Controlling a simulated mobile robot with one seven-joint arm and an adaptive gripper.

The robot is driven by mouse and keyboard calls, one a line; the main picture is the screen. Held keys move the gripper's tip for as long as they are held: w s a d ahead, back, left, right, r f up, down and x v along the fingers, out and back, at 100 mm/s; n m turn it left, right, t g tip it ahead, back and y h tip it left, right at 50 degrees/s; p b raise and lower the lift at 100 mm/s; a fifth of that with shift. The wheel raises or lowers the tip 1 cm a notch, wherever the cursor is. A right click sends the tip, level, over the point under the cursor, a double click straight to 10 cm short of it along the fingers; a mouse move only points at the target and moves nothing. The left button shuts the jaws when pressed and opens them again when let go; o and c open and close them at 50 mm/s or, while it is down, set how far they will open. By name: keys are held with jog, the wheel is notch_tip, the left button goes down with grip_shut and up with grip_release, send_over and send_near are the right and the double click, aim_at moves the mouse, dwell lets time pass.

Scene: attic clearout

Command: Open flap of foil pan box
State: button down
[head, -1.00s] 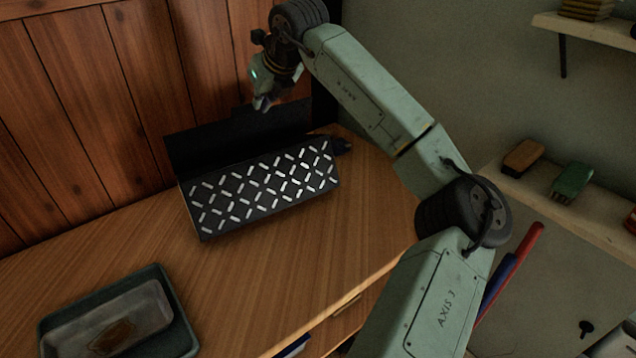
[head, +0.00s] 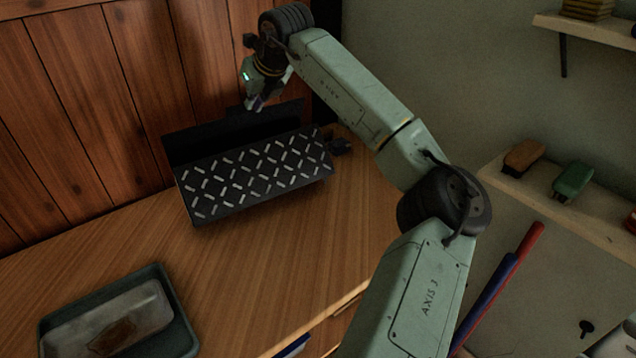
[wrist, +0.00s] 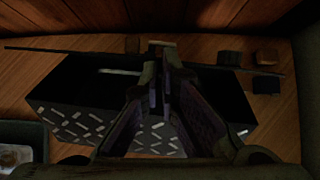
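The foil pan box (head: 258,181) is black with white dashes on its front and stands on the wooden worktop near the panelled wall. Its dark flap (head: 190,146) stands up along the back edge. In the wrist view the box (wrist: 70,125) shows a dark open top, and the flap (wrist: 60,52) appears as a thin edge on its far side. My gripper (head: 254,106) is at the flap's upper edge, right of its middle. Its fingers (wrist: 165,62) come together at the tips and look shut. I cannot tell whether they touch the flap, and nothing shows held.
A dark tray (head: 178,318) with a pale, translucent package (head: 125,318) stands at the front left. Small dark blocks (wrist: 266,84) lie beyond the box's right end. The panelled wall (head: 90,110) is close behind. Worktop in front of the box is clear.

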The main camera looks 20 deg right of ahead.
jog(key=shift+w+a+f, duration=0.25)
jog(key=shift+w+f, duration=0.1)
jog(key=shift+w, duration=0.2)
jog(key=shift+w+a+f, duration=0.2)
jog(key=shift+w+f, duration=0.15)
jog(key=shift+w, duration=0.2)
jog(key=c, duration=2.3)
grip_release()
jog(key=o, duration=0.5)
jog(key=shift+c, duration=0.2)
